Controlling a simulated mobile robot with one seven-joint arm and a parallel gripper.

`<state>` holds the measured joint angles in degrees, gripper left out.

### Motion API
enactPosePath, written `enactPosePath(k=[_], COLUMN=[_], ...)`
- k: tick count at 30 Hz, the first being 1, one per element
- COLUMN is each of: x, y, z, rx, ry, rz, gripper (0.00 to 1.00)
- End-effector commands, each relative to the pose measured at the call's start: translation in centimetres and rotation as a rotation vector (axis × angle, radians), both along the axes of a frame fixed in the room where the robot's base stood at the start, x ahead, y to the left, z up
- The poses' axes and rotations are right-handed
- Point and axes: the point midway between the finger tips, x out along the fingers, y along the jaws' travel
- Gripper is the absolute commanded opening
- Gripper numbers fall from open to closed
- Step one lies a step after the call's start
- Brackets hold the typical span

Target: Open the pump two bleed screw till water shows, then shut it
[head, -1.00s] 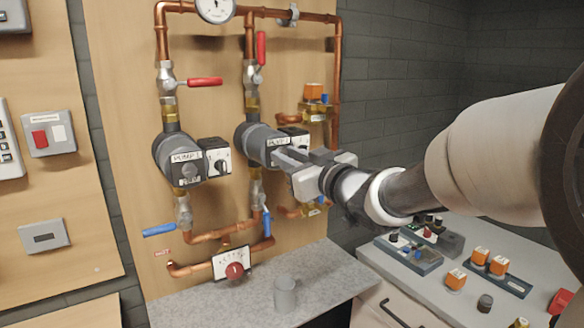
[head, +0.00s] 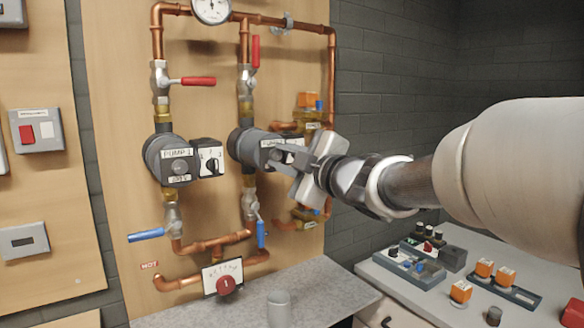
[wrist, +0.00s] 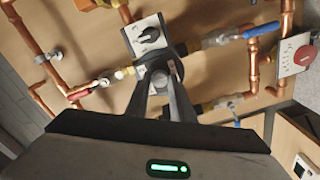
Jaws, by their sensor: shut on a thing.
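Pump two (head: 243,146) is the grey round pump on the right pipe of the wooden board. Its front label is partly covered by my gripper. My gripper (head: 276,157) is at the front of pump two, with its fingers closed on the small bleed screw in the middle of the face. In the wrist view the fingers (wrist: 161,76) converge on the pump front, and the bleed screw is hidden between the tips. The pump's box with a dark dial (wrist: 149,37) sits just beyond them. I see no water at the screw.
Pump one (head: 172,160) is to the left. Red-handled valves (head: 198,81) sit above the pumps and blue-handled valves (head: 146,236) below. A side bench (head: 415,295) holds trays of parts.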

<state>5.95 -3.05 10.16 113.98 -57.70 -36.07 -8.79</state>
Motion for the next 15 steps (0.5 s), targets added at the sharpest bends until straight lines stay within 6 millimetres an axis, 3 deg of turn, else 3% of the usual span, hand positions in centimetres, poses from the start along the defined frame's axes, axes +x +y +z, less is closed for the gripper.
enactPosePath(k=[15], x=[-0.01], y=[0.07], z=[0.11], rx=[-0.177], ry=[-0.123], rz=[0.001], gripper=[0.00])
